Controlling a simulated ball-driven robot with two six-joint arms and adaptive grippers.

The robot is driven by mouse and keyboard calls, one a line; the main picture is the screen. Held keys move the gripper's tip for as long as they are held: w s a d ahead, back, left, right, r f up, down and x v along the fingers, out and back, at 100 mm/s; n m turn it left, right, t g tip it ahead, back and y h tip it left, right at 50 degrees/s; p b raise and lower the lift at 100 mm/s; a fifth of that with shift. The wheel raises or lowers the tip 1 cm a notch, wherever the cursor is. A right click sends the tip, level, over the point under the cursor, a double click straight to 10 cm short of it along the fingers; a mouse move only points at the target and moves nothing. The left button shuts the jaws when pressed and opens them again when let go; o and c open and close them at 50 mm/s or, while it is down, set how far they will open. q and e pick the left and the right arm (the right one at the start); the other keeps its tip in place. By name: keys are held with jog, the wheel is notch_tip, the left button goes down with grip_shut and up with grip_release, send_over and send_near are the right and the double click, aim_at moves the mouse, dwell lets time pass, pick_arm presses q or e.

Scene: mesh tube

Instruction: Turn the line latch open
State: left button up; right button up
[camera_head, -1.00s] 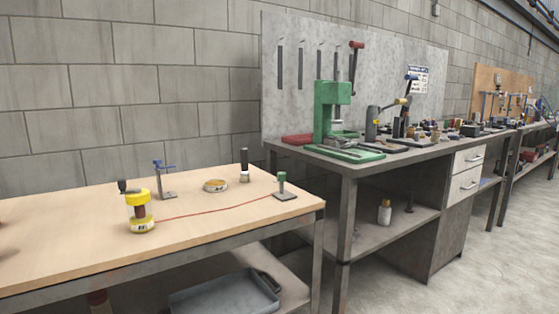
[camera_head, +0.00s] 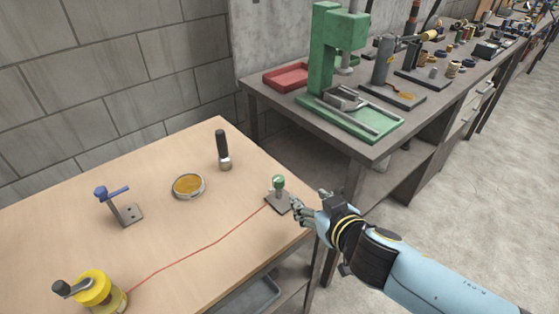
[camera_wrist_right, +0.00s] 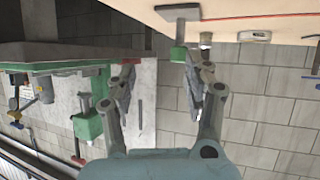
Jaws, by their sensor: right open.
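A small post with a green top (camera_head: 279,184) stands on a flat grey base near the right edge of the wooden table (camera_head: 160,180). A thin red line (camera_head: 205,248) runs from it to a yellow reel (camera_head: 95,290) with a dark crank knob. A bracket with a blue lever (camera_head: 117,192) stands at the left; I cannot tell which part is the latch. My right gripper (camera_head: 299,207) is open beside the post's base, at the table edge. In the right wrist view, the green top (camera_wrist_right: 178,55) appears beyond the open fingers (camera_wrist_right: 160,78), with nothing between them.
A round dish (camera_head: 188,186) and a black-handled upright tool (camera_head: 223,150) stand behind the line. A grey bench (camera_head: 300,120) with a green press (camera_head: 335,50) stands close at the right. A grey tray (camera_head: 250,295) lies below the table. The middle tabletop is mostly clear.

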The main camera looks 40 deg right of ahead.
aim_at(280, 180)
jog(key=shift+t+y, duration=0.5)
jog(key=shift+y, duration=0.1)
jog(key=w, duration=0.3)
jog(key=w+f, duration=0.1)
jog(key=w, duration=0.3)
jog(key=w+f, duration=0.1)
jog(key=w, duration=0.3)
jog(key=shift+a+b, duration=0.3)
jog(key=shift+b, duration=0.05)
jog(key=shift+r, duration=0.1)
grip_shut()
